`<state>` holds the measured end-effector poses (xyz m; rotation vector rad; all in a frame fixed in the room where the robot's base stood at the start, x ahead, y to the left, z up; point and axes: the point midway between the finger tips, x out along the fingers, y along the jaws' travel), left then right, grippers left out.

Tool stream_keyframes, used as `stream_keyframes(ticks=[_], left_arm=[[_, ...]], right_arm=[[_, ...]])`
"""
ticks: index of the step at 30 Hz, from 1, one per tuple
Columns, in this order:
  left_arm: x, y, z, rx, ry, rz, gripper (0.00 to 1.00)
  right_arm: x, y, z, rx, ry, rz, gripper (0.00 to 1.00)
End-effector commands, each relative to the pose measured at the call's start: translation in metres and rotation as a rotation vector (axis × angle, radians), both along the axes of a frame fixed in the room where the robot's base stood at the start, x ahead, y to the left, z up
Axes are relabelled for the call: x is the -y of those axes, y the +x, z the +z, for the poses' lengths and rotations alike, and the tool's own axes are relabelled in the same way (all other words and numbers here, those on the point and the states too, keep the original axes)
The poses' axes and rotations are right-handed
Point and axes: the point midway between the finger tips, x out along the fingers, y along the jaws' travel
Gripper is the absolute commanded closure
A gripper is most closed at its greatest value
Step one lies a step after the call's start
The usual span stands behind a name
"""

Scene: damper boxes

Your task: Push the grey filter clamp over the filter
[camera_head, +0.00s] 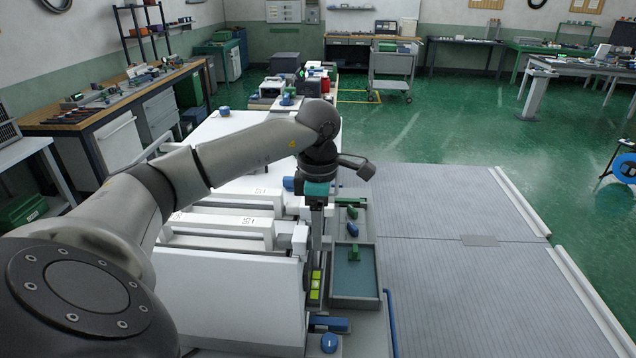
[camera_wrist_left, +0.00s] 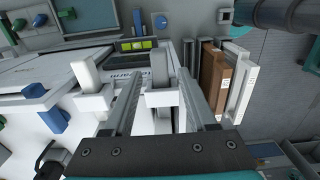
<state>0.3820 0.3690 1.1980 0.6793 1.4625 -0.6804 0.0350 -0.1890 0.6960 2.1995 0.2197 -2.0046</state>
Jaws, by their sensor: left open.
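My left gripper (camera_head: 316,225) points down at the right edge of the white boxes, beside the grey tray. In the left wrist view its two fingers (camera_wrist_left: 160,82) are apart. A grey rounded upright piece (camera_wrist_left: 159,66), which looks like the clamp, shows between and beyond the fingertips; I cannot tell whether they touch it. A white block (camera_wrist_left: 161,98) lies nearer, also between the fingers. To the right stands a brown slab (camera_wrist_left: 209,76) beside white panels, possibly the filter. In the head view my gripper and arm hide this spot. My right gripper is not in view.
White boxes with handles (camera_head: 222,225) stand left of the gripper. A grey tray (camera_head: 355,302) with green and blue-green handled parts lies right of it. The ribbed grey surface (camera_head: 470,260) is clear.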

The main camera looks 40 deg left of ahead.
Motion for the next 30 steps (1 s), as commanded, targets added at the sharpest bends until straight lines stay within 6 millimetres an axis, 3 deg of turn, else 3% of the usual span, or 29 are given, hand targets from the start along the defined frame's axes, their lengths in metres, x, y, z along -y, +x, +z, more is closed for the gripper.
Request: stream_keyframes(ticks=[12, 15, 21, 30], left_arm=[[0.000, 0.001, 0.082, 0.006, 0.000, 0.000, 0.43], [0.000, 0.001, 0.100, 0.004, 0.002, 0.001, 0.43], [0.000, 0.000, 0.124, 0.003, 0.003, 0.001, 0.43], [0.000, 0.000, 0.133, 0.000, 0.001, 0.001, 0.43]], right_arm=[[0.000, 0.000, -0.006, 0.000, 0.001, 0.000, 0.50], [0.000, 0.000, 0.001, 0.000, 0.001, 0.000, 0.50], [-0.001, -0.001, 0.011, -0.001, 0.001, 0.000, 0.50], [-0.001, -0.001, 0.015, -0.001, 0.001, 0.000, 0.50]])
